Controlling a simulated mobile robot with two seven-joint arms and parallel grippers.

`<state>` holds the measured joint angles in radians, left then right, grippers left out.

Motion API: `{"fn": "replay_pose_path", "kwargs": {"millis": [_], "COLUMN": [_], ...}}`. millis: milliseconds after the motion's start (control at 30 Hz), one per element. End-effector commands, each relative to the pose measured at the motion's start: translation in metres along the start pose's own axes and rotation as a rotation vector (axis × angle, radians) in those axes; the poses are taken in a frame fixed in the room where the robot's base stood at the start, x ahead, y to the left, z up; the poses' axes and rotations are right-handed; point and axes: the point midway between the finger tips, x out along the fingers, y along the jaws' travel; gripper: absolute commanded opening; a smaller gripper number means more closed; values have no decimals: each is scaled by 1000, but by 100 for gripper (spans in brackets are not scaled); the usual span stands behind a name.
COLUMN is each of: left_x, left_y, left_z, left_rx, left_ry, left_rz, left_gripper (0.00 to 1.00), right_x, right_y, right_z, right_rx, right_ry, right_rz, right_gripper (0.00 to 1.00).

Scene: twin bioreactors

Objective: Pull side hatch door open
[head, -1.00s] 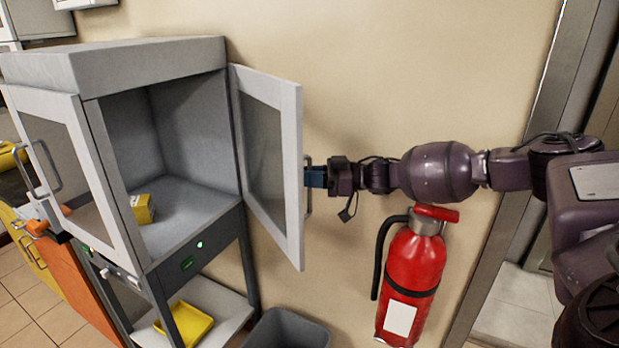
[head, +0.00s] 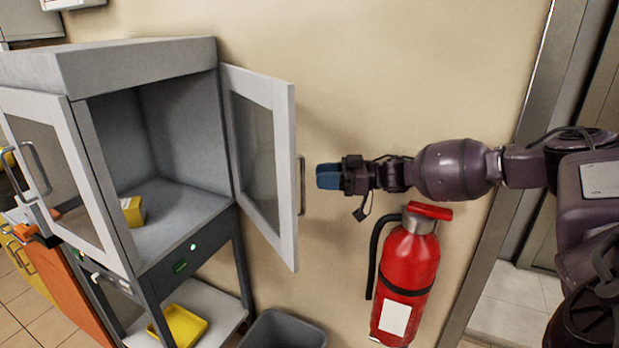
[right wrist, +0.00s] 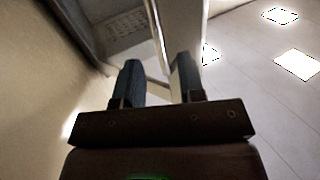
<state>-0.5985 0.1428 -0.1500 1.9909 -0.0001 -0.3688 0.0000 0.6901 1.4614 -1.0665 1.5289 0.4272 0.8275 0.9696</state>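The side hatch door (head: 262,165), a grey-framed panel with a glass pane, hangs open on the right side of the grey cabinet (head: 140,68). Its vertical bar handle (head: 301,186) is on the free edge. My right gripper (head: 326,176) has blue fingers and is just right of the handle, apart from it. In the right wrist view the fingers (right wrist: 158,80) are spread with nothing held between them, and a pale frame-like edge shows beyond. My left gripper is not in view.
A second glazed door (head: 62,165) stands at the cabinet's left. A yellow box (head: 133,211) lies inside and a yellow tray (head: 182,325) below. A red fire extinguisher (head: 408,280) is on the wall under my right arm. A grey bin (head: 285,332) stands below the door.

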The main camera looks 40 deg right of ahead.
Motion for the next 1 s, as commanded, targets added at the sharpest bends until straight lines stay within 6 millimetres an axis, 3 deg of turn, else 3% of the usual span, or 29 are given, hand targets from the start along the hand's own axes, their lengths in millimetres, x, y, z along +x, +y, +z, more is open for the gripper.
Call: {"fn": "replay_pose_path", "kwargs": {"millis": [233,1000], "left_x": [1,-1], "left_y": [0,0], "left_z": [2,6], "left_rx": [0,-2], "left_ry": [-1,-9], "left_rz": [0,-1], "left_gripper": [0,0], "right_x": [-21,-22], "right_y": [0,0], "right_z": [0,0], "right_rx": [1,0], "right_ry": [0,1], "right_rz": [0,0], "right_gripper": [36,36]}}
